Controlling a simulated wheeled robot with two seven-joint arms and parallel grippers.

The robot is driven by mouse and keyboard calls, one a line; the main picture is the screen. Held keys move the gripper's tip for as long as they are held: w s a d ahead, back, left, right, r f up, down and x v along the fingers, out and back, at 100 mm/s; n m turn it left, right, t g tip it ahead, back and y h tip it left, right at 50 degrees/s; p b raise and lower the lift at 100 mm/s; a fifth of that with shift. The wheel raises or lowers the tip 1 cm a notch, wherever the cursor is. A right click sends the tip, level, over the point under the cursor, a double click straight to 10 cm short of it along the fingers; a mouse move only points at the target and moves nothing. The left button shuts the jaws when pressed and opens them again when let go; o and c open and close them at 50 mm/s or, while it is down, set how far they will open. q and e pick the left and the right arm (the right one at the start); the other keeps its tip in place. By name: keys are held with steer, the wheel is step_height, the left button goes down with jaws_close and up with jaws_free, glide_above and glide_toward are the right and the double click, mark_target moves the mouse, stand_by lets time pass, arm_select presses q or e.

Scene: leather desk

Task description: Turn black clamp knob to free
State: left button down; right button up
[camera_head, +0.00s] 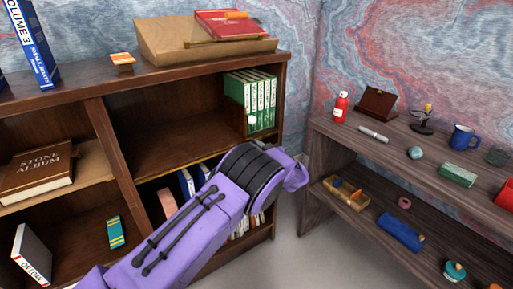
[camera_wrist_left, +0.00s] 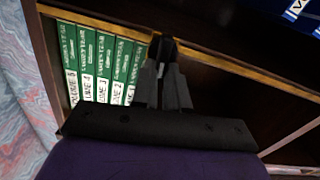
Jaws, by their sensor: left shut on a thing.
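In the left wrist view my left gripper (camera_wrist_left: 163,62) is shut on a small dark thing at the front edge of a bookcase shelf. This looks like the black clamp knob (camera_wrist_left: 163,42), but it is too dark to make out its shape or which way it is turned. In the head view my purple left arm reaches across the bookcase. Its gripper and the thing it grips are hidden behind the arm. My right gripper is not in view.
Green volumes (camera_head: 262,104) stand beside the gripped place; they also show in the wrist view (camera_wrist_left: 92,60). A sloped wooden stand (camera_head: 158,42) with a red book (camera_head: 222,22) tops the bookcase (camera_head: 70,98). A cluttered two-level table (camera_head: 325,130) stands right, across a floor gap.

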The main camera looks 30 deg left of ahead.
arm_select(q)
steer(key=shift+s+a+f+n+b, duration=0.1)
steer(key=shift+s+f+n+b, duration=0.2)
steer(key=shift+n+b, duration=1.4)
steer(key=shift+s+a+f+n+b, duration=0.15)
steer(key=shift+f+n, duration=0.1)
steer(key=shift+n, duration=2.9)
steer(key=shift+s+f+n+b, duration=0.3)
steer(key=shift+n+b, duration=0.55)
steer(key=shift+n, duration=1.6)
steer(key=c, duration=1.1)
jaws_free()
steer(key=shift+c, duration=0.2)
steer(key=v, duration=1)
steer(key=shift+d+p, duration=0.3)
